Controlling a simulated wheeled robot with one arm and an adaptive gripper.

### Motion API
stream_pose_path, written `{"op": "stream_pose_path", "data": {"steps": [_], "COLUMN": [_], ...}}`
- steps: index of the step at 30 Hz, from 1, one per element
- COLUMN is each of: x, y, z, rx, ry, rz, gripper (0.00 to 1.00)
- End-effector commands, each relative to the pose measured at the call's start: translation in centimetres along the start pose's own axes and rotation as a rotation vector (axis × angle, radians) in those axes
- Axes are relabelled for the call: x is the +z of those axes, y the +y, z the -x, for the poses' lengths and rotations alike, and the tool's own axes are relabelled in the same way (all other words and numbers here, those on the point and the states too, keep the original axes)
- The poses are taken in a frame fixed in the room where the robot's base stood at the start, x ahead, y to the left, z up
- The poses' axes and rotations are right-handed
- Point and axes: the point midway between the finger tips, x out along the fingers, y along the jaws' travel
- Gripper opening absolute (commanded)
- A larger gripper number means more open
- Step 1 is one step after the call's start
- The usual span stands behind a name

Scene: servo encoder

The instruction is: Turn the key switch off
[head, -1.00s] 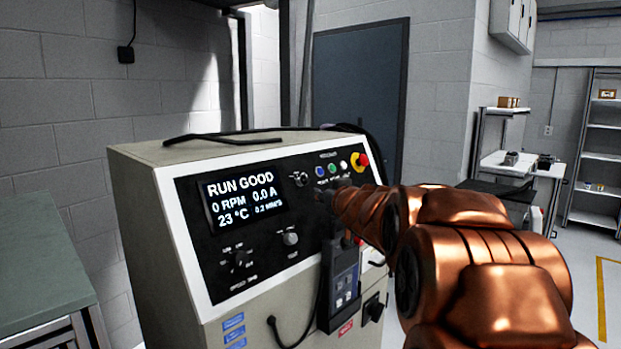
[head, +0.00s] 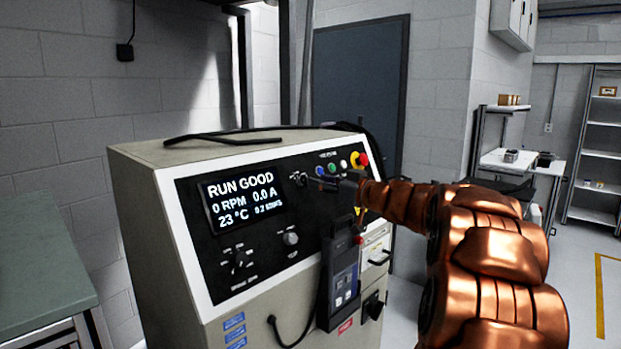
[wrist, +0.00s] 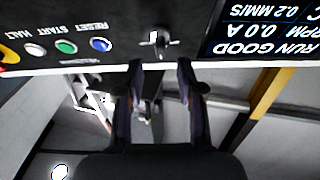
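The key switch (head: 298,179) is a small round silver lock with a key in it. It sits on the black panel right of the display. In the wrist view, which shows the panel upside down, the key switch (wrist: 160,40) lies just beyond and between my fingertips. My gripper (head: 314,182) reaches in from the right, close to the switch. In the wrist view my gripper (wrist: 160,68) has its two fingers apart with nothing between the tips. Whether a finger touches the key cannot be told. The display (head: 240,199) reads RUN GOOD, 0 RPM, 0.0 A.
Blue (head: 320,171), green (head: 332,168) and white buttons and a red-yellow stop button (head: 361,160) sit right of the switch. A selector knob (head: 290,238) is below. A handheld box (head: 342,278) with a cable hangs on the cabinet front.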

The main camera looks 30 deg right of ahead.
Motion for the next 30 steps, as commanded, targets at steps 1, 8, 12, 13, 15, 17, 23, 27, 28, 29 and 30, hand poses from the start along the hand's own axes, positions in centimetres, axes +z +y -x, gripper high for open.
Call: {"op": "stream_pose_path", "data": {"steps": [1, 8, 12, 13, 15, 17, 23, 27, 28, 29, 30], "x": [-0.1, -0.3, -0.2, -0.2, -0.1, -0.1, -0.1, -0.1, -0.1, -0.1, -0.1], "y": [-0.1, -0.1, 0.0, 0.0, 0.0, 0.0, 0.0, 0.0, 0.0, 0.0, 0.0], "z": [-0.8, -3.4, -4.2, -4.3, -4.5, -4.5, -4.5, -4.5, -4.5, -4.5, -4.5], "rx": [-0.004, -0.003, 0.0, 0.0, 0.0, 0.001, 0.001, 0.001, 0.001, 0.001, 0.001], "ry": [0.0, 0.003, 0.002, 0.002, 0.002, 0.002, 0.002, 0.002, 0.002, 0.002, 0.002], "rz": [-0.001, 0.003, 0.003, 0.003, 0.003, 0.003, 0.003, 0.003, 0.002, 0.002, 0.002], "gripper": [0.38, 0.38, 0.38, 0.38, 0.38, 0.38, 0.35, 0.21, 0.18, 0.15, 0.1]}}
